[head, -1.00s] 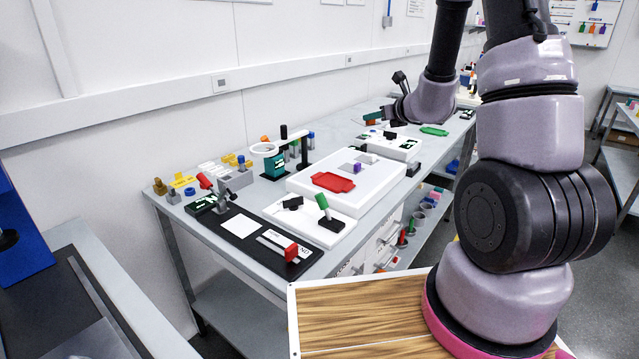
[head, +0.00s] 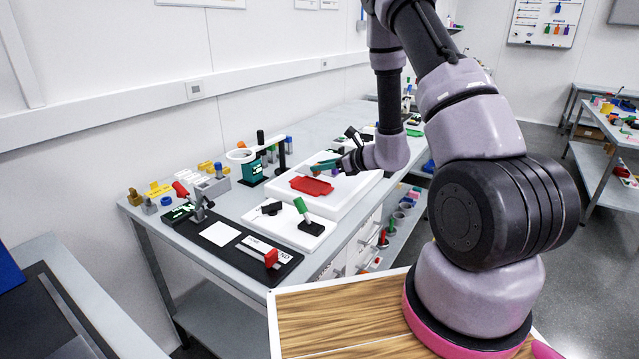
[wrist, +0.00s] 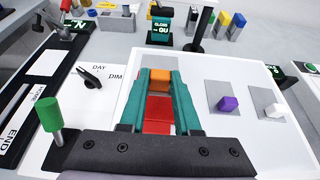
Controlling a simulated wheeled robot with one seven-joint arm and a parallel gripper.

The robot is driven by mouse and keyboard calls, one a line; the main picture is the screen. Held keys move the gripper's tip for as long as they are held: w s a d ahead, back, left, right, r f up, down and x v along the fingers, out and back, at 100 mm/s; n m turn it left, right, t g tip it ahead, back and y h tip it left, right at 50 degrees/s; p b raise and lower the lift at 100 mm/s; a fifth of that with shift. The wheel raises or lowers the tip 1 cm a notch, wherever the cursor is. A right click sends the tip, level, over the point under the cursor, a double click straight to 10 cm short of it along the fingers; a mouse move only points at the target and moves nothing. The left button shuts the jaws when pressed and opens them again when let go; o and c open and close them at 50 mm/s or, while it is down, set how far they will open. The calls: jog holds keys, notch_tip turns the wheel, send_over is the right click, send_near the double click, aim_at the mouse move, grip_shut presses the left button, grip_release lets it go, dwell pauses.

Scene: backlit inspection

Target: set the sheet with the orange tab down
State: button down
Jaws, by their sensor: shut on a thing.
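My gripper (wrist: 160,82) has teal fingers shut on an orange tab (wrist: 160,77), which shows between them in the wrist view. The sheet under this tab is mostly hidden by the fingers, and I cannot make out its edges. In the head view my gripper (head: 318,166) is over the white light panel (head: 345,195), above the far side of a red tray (head: 311,186). The red tray also shows between the fingers in the wrist view (wrist: 157,127). I cannot tell whether the sheet touches anything below.
On the panel are grey plates with a purple knob (wrist: 229,103) and a white knob (wrist: 273,110). A DAY/DIM switch (wrist: 92,77) and a green-handled lever (wrist: 50,115) stand to the left. A teal GU block (wrist: 160,25) stands behind. The panel's right part has bare room.

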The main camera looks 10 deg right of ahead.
aim_at(322, 190)
jog(key=shift+f, duration=2.65)
jog(key=c, duration=0.6)
grip_release()
jog(key=shift+f, duration=0.1)
